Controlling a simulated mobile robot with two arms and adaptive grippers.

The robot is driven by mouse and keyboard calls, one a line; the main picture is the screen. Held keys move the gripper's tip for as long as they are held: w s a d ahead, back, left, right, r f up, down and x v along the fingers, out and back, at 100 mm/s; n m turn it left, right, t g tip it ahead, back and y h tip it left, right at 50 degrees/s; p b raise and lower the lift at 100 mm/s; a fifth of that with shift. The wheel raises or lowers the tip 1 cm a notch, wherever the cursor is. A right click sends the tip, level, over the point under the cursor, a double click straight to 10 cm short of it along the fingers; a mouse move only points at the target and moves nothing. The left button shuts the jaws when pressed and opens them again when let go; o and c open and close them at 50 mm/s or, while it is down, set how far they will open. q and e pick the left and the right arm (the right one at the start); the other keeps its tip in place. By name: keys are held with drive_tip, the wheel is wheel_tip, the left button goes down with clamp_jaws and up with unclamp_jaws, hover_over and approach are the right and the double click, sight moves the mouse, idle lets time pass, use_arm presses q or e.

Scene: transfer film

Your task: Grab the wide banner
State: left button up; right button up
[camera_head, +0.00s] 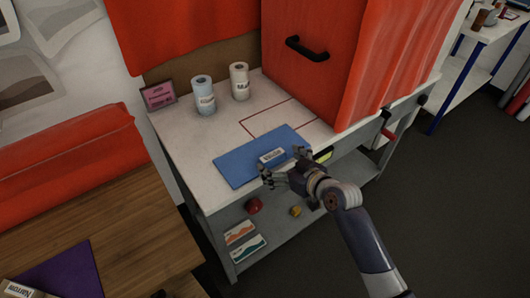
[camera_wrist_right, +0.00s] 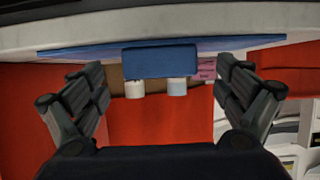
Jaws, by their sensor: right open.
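The wide banner (camera_head: 272,156) looks like a small block with a white label, lying on a blue mat (camera_head: 235,168) on the white worktable. The label's print is too small to read surely. In the right wrist view a blue block (camera_wrist_right: 160,62), which seems to be the banner, shows ahead between the fingers. My right gripper (camera_head: 281,164) is open at the mat's front edge, its fingers spread to either side of the banner. I see no grip on it. My left gripper is not in view.
Two labelled rolls, one bluish (camera_head: 203,97) and one white (camera_head: 239,84), stand at the back near a pink sign (camera_head: 158,96). A red cabinet (camera_head: 310,65) stands behind. A wooden table (camera_head: 130,225) with a purple mat (camera_head: 65,275) is at left.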

drive_tip(key=shift+w+a+f, duration=0.2)
drive_tip(key=shift+w+a, duration=0.1)
drive_tip(key=shift+w, duration=0.05)
drive_tip(key=shift+c, duration=0.3)
drive_tip(key=c, duration=1.1)
drive_tip(key=shift+r, duration=0.1)
drive_tip(key=shift+c, duration=0.2)
